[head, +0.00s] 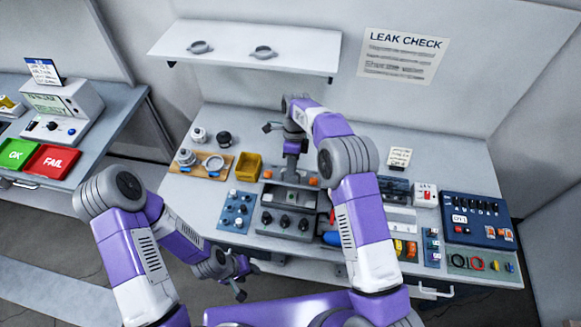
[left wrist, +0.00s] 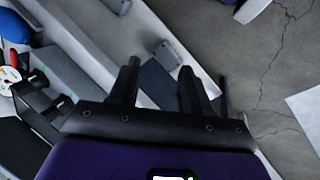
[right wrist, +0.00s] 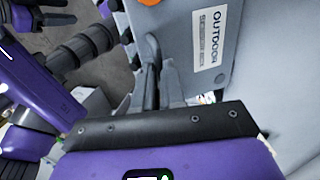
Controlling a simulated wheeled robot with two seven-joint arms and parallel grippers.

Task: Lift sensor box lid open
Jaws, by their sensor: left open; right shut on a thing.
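The grey sensor box (head: 290,180) stands in the middle of the table, with orange latches near its corners. My right arm reaches over it and hides part of it. In the right wrist view, a grey panel marked OUTDOOR (right wrist: 200,55), seemingly the box lid, fills the area beside my right gripper (right wrist: 160,62). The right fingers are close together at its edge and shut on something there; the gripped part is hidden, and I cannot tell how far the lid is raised. My left gripper (head: 238,278) is open and empty, low before the table's front edge; its spread fingers (left wrist: 158,82) show in the left wrist view.
A grey knob panel (head: 286,222) sits in front of the box, with a blue panel (head: 236,211) to its left. A yellow bin (head: 247,167) and wooden board (head: 205,164) stand further left. Electrical parts crowd the right. A wall shelf (head: 245,45) overhangs the back.

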